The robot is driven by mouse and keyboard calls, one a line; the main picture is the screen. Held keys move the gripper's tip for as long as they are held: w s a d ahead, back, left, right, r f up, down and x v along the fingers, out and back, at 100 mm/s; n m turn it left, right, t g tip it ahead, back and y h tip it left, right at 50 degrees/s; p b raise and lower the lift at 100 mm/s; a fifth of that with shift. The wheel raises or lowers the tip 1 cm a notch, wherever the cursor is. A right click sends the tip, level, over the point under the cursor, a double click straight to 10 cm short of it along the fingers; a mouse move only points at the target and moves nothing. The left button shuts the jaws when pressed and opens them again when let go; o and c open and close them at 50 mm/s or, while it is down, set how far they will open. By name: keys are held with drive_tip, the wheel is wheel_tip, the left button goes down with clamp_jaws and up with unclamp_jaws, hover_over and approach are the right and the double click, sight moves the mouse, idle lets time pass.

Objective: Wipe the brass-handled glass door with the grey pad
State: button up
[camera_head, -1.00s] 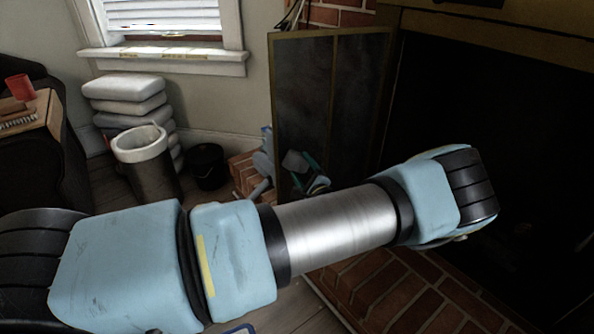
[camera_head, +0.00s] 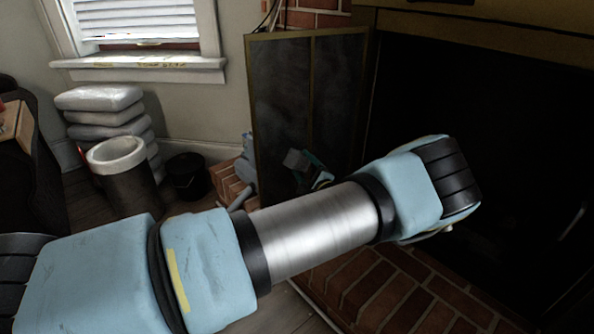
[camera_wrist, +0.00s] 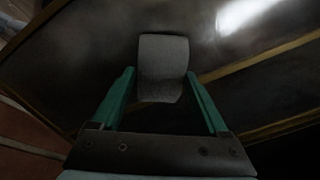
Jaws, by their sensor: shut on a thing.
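The glass door (camera_head: 281,95) has a dark, smudged pane in a dull brass frame. It stands open at the left of the fireplace opening, and no separate handle can be made out. In the wrist view its pane (camera_wrist: 90,45) fills most of the picture. My gripper (camera_wrist: 160,85) has green fingers and is shut on the grey pad (camera_wrist: 163,58), which lies in front of the pane. I cannot tell for certain whether the pad touches the glass. In the head view the pad (camera_head: 296,160) is small, before the lower part of the door, with my arm partly below it.
The brick hearth (camera_head: 400,290) lies below my arm, and the dark fireplace opening (camera_head: 480,110) is at the right. A black bucket (camera_head: 187,177), a bin with a white rim (camera_head: 118,160) and stacked cushions (camera_head: 100,100) stand at the left by the wall.

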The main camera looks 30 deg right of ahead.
sight(294, 158)
drive_tip(key=shift+s+d, duration=0.1)
drive_tip(key=shift+d, duration=0.55)
drive_tip(key=shift+r+p, duration=1.35)
drive_tip(key=shift+r, duration=0.25)
drive_tip(key=shift+w+a+r+p, duration=0.1)
drive_tip(key=shift+w+a+p, duration=0.1)
drive_tip(key=shift+a+p, duration=0.7)
drive_tip(key=shift+w+a+p, duration=0.2)
drive_tip(key=shift+a+p, duration=0.4)
drive_tip(key=shift+a, duration=0.45)
drive_tip(key=shift+a+r+p, duration=0.1)
drive_tip(key=shift+a+p, duration=1.1)
drive_tip(key=shift+a, duration=0.05)
drive_tip(key=shift+w+a+p, duration=0.1)
drive_tip(key=shift+a+p, duration=0.5)
drive_tip(key=shift+a, duration=0.2)
drive_tip(key=a+p, duration=0.2)
drive_tip(key=shift+a+p, duration=0.2)
drive_tip(key=shift+p, duration=0.1)
drive_tip(key=shift+a+f+p, duration=0.2)
drive_tip(key=shift+a+p, duration=0.25)
drive_tip(key=shift+a, duration=0.1)
